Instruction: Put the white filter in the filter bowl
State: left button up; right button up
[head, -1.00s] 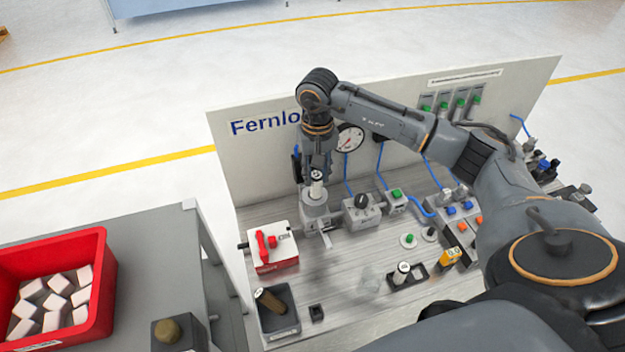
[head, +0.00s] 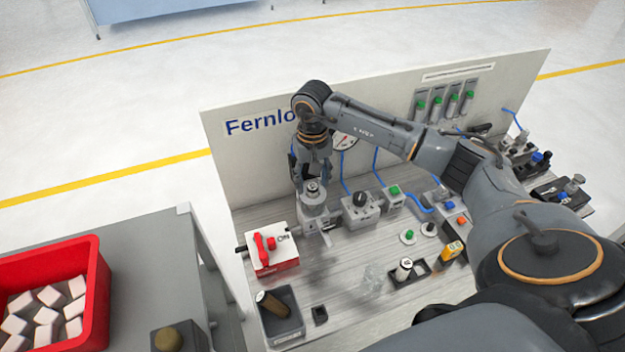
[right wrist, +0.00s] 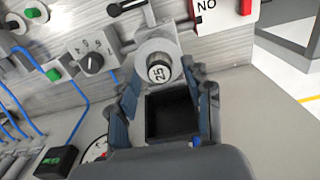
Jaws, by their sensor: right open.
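The white filter (head: 312,187), with a dark rim and a number on its end, sits upright in the grey filter bowl (head: 314,209) in the head view; only its upper part shows. In the right wrist view the filter's numbered end (right wrist: 160,72) shows inside the round mouth of the bowl (right wrist: 146,50). My right gripper (head: 311,173) is just above the bowl. My left gripper is out of view.
A white box with a red handle (head: 270,250) stands left of the bowl, and a grey valve block with a black knob (head: 360,208) to its right. Another white cylinder (head: 404,268) stands in a black tray. A backboard (head: 235,165) rises behind.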

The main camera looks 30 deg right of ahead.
notch_tip(320, 180, up, 12)
jog(key=b, duration=0.4)
jog(key=shift+d+b, duration=0.15)
jog(key=shift+b, duration=0.2)
jog(key=shift+f, duration=0.15)
jog(key=shift+c, duration=0.2)
